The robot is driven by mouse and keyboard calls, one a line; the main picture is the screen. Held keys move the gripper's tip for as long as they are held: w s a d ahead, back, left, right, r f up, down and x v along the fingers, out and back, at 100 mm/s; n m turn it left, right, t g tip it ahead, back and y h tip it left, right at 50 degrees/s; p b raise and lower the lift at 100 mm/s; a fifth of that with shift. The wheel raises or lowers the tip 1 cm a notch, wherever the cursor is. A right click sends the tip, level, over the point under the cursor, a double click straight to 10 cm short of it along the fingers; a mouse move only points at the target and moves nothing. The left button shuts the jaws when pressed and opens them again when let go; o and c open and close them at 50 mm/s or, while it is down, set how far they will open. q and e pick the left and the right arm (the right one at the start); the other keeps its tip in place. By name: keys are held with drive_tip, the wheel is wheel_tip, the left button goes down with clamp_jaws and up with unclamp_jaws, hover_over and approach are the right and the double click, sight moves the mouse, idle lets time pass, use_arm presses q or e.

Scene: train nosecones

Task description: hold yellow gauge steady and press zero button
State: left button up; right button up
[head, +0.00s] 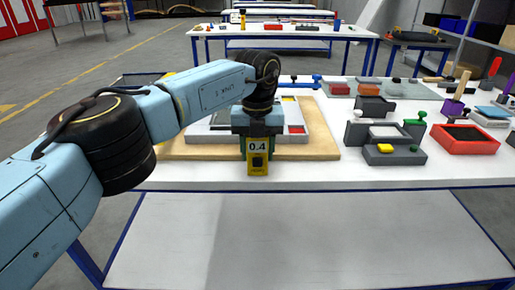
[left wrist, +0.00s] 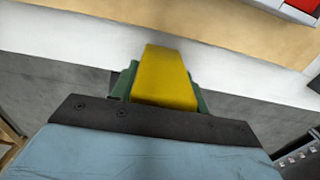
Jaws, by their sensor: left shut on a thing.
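The yellow gauge (head: 257,163) hangs upright at the front edge of the table, and its display reads 0.4. My left gripper (head: 257,142) is shut on the gauge from above, with green fingers at its sides. In the left wrist view the yellow gauge (left wrist: 166,76) sits between the green fingers of my left gripper (left wrist: 165,88). The zero button cannot be told apart at this size. My right gripper is not in view.
A wooden board (head: 325,150) with a grey-white tray lies behind the gauge. To the right stand a grey fixture (head: 395,156) with a yellow block and a red tray (head: 465,148). The table's front strip (head: 210,178) is clear.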

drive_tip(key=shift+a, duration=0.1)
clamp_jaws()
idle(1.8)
